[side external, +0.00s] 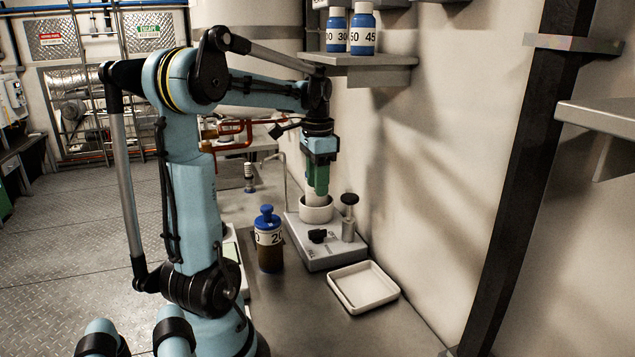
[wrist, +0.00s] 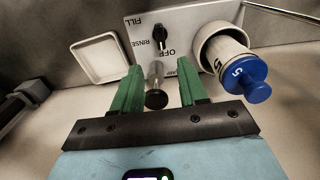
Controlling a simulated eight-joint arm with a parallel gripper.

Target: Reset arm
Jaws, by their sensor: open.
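My gripper (side external: 319,184) has green fingers pointing down near the white cup (side external: 316,213) on the chiller box (side external: 322,252) in the side view. In the wrist view my gripper (wrist: 159,68) is open, with nothing held between its fingers. A black-topped post (wrist: 156,98) shows in the gap between them, apart from the fingers. To their right, a blue-capped bottle (wrist: 245,80) marked 5 stands in the white cup (wrist: 207,37). In the side view the fingers mostly hide this bottle.
A dial (wrist: 161,39) marked FILL, RINSE and OFF is on the box. A white tray (side external: 385,296) lies in front of it. A dark bottle (side external: 269,258) with a blue cap stands left of the box. Several blue-capped bottles (side external: 362,35) stand on the shelf above (side external: 375,61).

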